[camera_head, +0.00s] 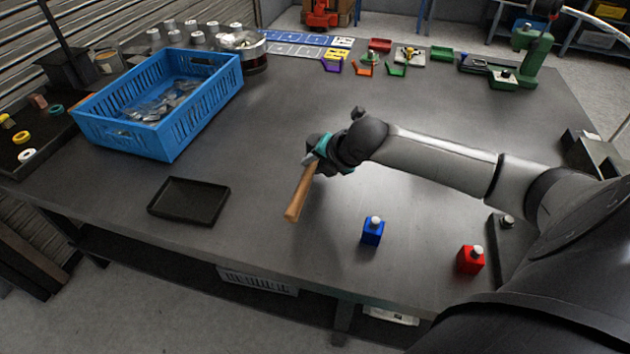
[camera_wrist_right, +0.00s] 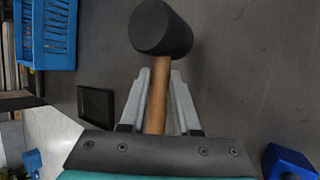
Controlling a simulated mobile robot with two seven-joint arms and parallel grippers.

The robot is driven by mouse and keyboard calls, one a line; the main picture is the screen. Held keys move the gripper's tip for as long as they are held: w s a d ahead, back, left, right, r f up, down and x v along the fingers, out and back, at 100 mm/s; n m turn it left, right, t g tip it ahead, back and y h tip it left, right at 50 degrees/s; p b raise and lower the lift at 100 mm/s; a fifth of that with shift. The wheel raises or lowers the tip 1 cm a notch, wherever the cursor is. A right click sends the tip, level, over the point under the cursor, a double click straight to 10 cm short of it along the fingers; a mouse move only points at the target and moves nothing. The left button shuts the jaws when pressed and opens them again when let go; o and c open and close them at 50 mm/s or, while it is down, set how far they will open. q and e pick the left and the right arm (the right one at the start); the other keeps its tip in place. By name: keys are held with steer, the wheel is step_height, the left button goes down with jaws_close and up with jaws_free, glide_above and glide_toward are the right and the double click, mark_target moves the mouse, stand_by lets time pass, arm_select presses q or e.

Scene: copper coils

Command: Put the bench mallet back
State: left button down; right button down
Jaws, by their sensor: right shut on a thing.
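The bench mallet has a wooden handle (camera_head: 299,194) and a black round head (camera_wrist_right: 160,28), which shows clearly in the right wrist view. My right gripper (camera_head: 316,160) is shut on the handle, near the head. The wrist view shows the two grey fingers of this gripper (camera_wrist_right: 160,78) on either side of the handle. In the head view the handle slants down toward the front of the table, and the gripper partly hides the head end. The mallet appears held above the dark tabletop; the exact height is hard to tell. My left gripper is out of view.
A shallow black tray (camera_head: 189,201) lies empty front left. A blue crate (camera_head: 125,125) with metal parts stands behind it. A blue block (camera_head: 372,233) and a red block (camera_head: 470,260) stand near the front edge. A green press (camera_head: 528,62) stands back right. The table's middle is mostly clear.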

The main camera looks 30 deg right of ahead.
step_height(320, 180, down, 4)
steer(key=shift+w+f+b, duration=0.1)
steer(key=shift+f+b, duration=0.05)
steer(key=shift+b, duration=0.5)
steer(key=c, duration=1.1)
jaws_free()
steer(key=shift+f, duration=0.15)
steer(key=o, duration=0.5)
steer(key=shift+c, duration=0.2)
